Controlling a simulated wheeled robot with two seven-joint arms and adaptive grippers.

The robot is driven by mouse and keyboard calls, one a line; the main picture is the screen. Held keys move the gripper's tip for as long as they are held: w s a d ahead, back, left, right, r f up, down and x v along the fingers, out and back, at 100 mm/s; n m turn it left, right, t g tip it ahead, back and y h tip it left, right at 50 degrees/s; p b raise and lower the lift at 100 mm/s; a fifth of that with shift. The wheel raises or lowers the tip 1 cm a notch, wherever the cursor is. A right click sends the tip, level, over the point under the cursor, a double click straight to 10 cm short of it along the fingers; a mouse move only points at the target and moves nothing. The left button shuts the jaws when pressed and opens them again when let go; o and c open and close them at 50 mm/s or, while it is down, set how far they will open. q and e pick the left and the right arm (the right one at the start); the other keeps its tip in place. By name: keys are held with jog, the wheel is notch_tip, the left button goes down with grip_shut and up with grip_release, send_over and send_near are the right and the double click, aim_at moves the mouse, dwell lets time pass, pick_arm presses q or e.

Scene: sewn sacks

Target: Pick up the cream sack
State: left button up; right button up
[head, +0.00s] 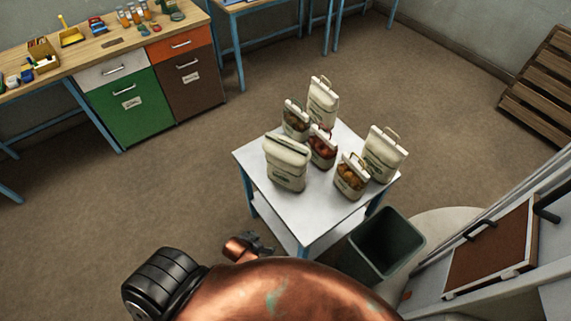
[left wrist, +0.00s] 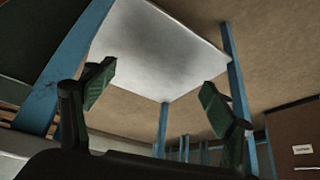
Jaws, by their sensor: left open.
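Several cream-coloured sacks stand on a small white-topped table (head: 312,215) in the head view. A full, closed cream sack (head: 287,168) stands at the left front. Two tall cream sacks with handles stand at the back (head: 322,104) and right (head: 385,158). I cannot tell which one the task means. My left gripper (head: 260,246) is low beside the table's left front, apart from the sacks and partly hidden by my copper arm. In the left wrist view my left gripper (left wrist: 157,96) is open and empty, facing a pale panel between blue legs; no sack shows there.
Smaller open sacks with brown, red and orange contents (head: 295,121) (head: 322,150) (head: 351,181) stand among the tall ones. A dark green bin (head: 388,245) stands by the table's right front. A workbench (head: 130,45) is at the back left. Open floor lies left of the table.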

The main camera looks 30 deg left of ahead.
pick_arm(q)
jog(key=w+r+t+p, duration=0.1)
jog(key=w+r+t, duration=0.1)
jog(key=w+r, duration=0.6)
jog(key=t+p, duration=0.3)
jog(key=t, duration=0.7)
send_near(286, 149)
notch_tip(286, 149, up, 4)
jog(key=w, duration=0.3)
jog(key=shift+n, duration=0.4)
jog(key=w, duration=0.2)
jog(key=w+p, duration=0.1)
jog(key=w, duration=0.4)
jog(key=shift+w+d+f+p, duration=0.1)
jog(key=shift+f+p, duration=0.2)
jog(key=shift+p, duration=0.05)
pick_arm(e)
notch_tip(286, 149, up, 6)
jog(key=w, duration=0.2)
jog(key=shift+w+a+r, duration=0.2)
jog(key=shift+w+r, duration=0.05)
pick_arm(q)
jog(key=shift+c, duration=0.2)
jog(key=c, duration=0.3)
grip_shut()
jog(key=shift+w+r, duration=0.1)
jog(key=shift+r, duration=0.3)
pick_arm(e)
jog(key=shift+s+a, duration=0.1)
